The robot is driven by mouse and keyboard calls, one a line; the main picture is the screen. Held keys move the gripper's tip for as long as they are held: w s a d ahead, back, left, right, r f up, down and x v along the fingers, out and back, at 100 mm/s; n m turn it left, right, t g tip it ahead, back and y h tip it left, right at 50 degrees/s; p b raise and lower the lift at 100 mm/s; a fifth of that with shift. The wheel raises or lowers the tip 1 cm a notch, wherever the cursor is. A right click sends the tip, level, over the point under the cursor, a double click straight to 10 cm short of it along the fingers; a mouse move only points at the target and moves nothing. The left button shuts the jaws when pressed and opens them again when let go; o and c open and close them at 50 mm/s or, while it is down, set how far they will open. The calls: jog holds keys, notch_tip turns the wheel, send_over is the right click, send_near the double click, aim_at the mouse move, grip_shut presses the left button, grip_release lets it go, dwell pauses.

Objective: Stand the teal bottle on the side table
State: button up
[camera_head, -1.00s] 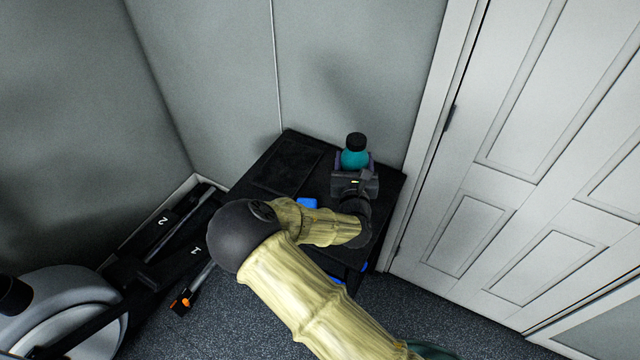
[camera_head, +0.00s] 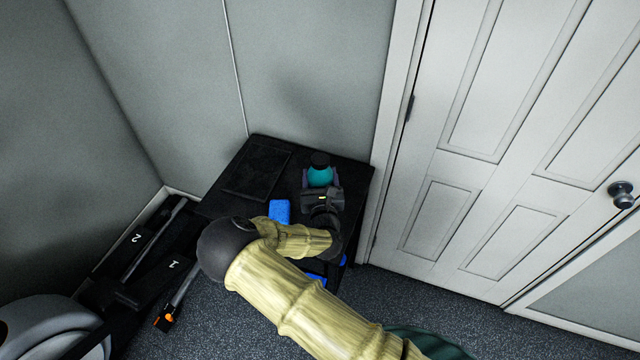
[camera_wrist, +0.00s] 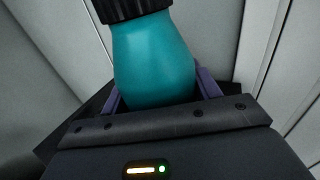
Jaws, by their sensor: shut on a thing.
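The teal bottle (camera_head: 320,177) with a black cap is upright between the fingers of my gripper (camera_head: 320,186), over the right part of the black side table (camera_head: 222,204). My gripper is shut on it. In the wrist view the bottle (camera_wrist: 152,60) fills the middle, its cap cut off at the top edge, with a purple finger of my gripper (camera_wrist: 158,98) on each side. The bottle's base is hidden behind my gripper, so I cannot tell whether it touches the table top.
A blue item (camera_head: 279,211) lies on the table left of my gripper. A white panelled door (camera_head: 500,150) stands to the right. Grey walls close in behind. Black equipment (camera_head: 150,255) marked 1 and 2 is at the left.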

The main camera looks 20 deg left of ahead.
jog(key=shift+f, duration=1.65)
jog(key=shift+f, duration=0.15)
jog(key=o, duration=1)
jog(key=b+v, duration=0.2)
jog(key=v, duration=1)
